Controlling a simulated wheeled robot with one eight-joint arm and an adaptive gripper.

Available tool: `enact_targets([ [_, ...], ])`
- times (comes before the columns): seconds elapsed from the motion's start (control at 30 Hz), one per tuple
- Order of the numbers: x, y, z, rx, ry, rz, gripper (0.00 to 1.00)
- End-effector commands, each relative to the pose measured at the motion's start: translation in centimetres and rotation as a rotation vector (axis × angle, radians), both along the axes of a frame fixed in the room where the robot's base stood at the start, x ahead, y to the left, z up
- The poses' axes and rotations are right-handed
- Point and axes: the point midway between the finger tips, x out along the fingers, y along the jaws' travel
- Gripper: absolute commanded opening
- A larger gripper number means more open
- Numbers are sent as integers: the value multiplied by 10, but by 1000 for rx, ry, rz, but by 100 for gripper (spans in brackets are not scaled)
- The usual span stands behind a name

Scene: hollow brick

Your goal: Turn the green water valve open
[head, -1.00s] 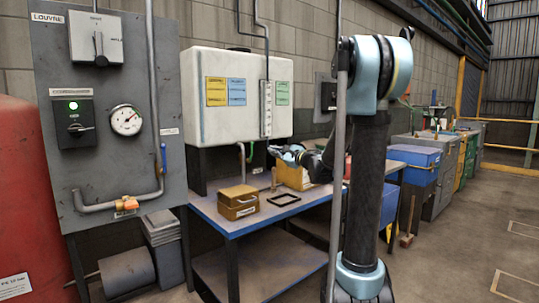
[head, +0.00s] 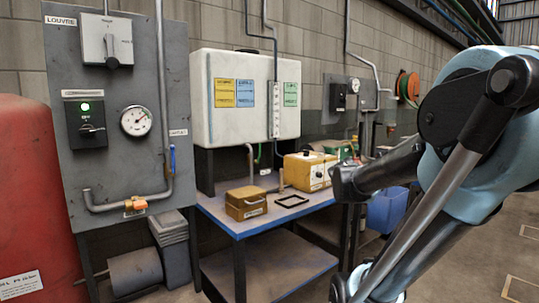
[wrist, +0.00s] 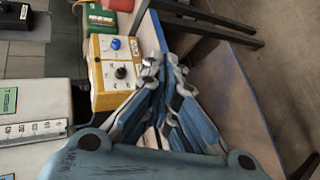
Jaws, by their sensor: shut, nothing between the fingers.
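A small green part (head: 258,153), perhaps the valve handle or a hose, hangs under the white tank (head: 245,100) above the workbench. I cannot make out its exact shape or angle. My gripper (wrist: 165,65) shows in the wrist view with its fingers together and empty, over the bench beside a yellow box (wrist: 113,72) with a blue and a black knob. No green valve is clear in the wrist view. In the head view my arm fills the right side, and I cannot make out the fingers there.
The workbench (head: 240,231) carries a closed yellow-brown case (head: 246,203), a black frame (head: 292,201) and the yellow box (head: 307,172). A grey panel (head: 105,150) with a gauge, a blue lever (head: 173,158) and an orange fitting (head: 135,204) stands left, beside a red tank (head: 35,190).

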Motion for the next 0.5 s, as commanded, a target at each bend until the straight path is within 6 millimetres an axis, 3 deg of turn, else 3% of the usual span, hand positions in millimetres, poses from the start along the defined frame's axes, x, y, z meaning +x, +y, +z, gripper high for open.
enact_targets([
  [0.17, -80, 6, -70, 452, 150, -301, 0],
  [0.3, -138, 37, -115, 810, 291, -558, 0],
  [0.4, -161, 69, -129, 1032, 389, -702, 0],
  [0.5, -165, 103, -127, 1228, 472, -794, 0],
])
